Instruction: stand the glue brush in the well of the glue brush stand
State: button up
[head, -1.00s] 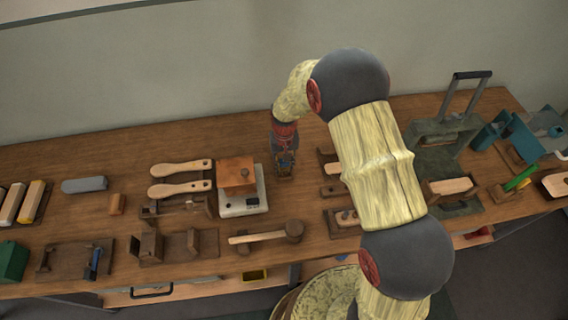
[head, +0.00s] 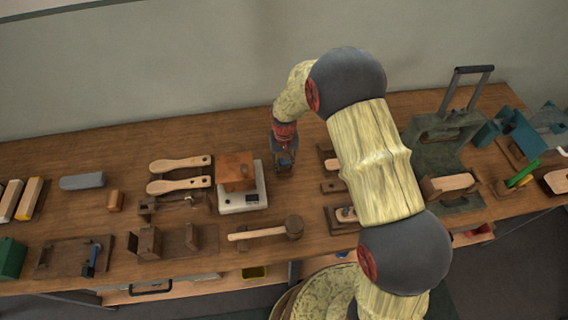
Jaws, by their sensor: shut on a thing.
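My gripper (head: 284,154) points down over the back middle of the bench, just right of the scale. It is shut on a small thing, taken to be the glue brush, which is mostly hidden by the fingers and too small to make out. A small dark brown block (head: 284,170), perhaps the glue brush stand, is right below the fingers. Its well cannot be seen, and I cannot tell whether the brush is inside it, touching it or above it.
A scale (head: 240,202) bearing an orange-brown block (head: 236,171) stands close to the left. Two wooden paddles (head: 179,164) lie further left. A mallet (head: 265,233) lies in front. My arm covers part of the fixtures at right. The bench behind the gripper is clear.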

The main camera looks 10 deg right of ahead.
jog(key=shift+s+f, duration=0.35)
jog(key=shift+f, duration=0.25)
jog(key=o, duration=1)
jog(key=shift+f, duration=0.1)
jog(key=shift+o, duration=0.9)
jog(key=shift+w, duration=0.1)
jog(key=o, duration=0.6)
jog(key=shift+w+r, duration=0.2)
jog(key=shift+r, duration=0.05)
jog(key=shift+r, duration=0.15)
jog(key=shift+r+p, duration=2.2)
jog(key=shift+r, duration=1.25)
